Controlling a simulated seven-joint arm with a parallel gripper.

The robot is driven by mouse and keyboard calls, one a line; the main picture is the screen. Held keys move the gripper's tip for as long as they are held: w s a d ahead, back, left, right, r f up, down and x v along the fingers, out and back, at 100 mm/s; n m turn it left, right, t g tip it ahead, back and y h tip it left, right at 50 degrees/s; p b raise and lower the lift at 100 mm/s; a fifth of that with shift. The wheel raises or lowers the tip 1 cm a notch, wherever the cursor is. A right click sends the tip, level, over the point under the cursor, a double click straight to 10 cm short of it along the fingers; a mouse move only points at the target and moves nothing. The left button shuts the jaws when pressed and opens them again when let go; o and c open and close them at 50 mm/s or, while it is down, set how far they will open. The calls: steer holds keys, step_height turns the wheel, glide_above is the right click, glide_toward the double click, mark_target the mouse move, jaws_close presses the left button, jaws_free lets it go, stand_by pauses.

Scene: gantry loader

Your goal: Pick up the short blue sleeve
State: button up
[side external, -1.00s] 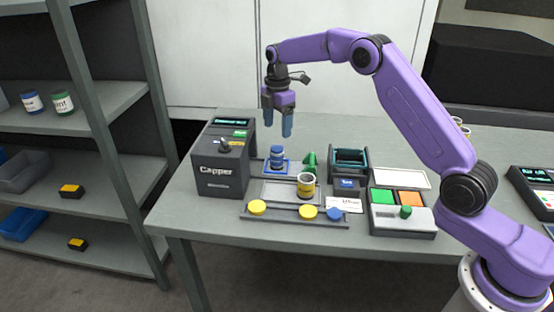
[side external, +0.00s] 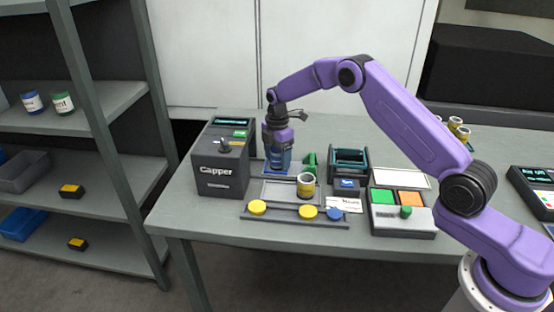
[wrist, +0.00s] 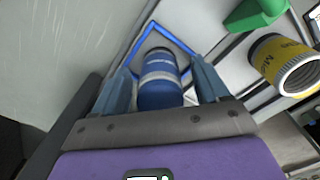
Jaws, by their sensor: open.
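The short blue sleeve (wrist: 160,86), a blue cylinder with a pale label band, stands upright on a blue-outlined square (wrist: 137,44) beside the capper. My gripper (side external: 279,163) points down around it, with one finger on either side. In the wrist view, my gripper (wrist: 161,72) is open with the sleeve between its fingers, and small gaps show beside it. In the side view the fingers hide most of the sleeve.
The grey capper (side external: 220,165) stands close at left. A green cone-like part (side external: 310,160) and a yellow-labelled jar (side external: 306,186) are close at right. A rail with yellow and blue discs (side external: 283,216) lies in front. The table behind is clear.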

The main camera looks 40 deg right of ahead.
steer(key=c, duration=1.3)
steer(key=shift+r, duration=0.15)
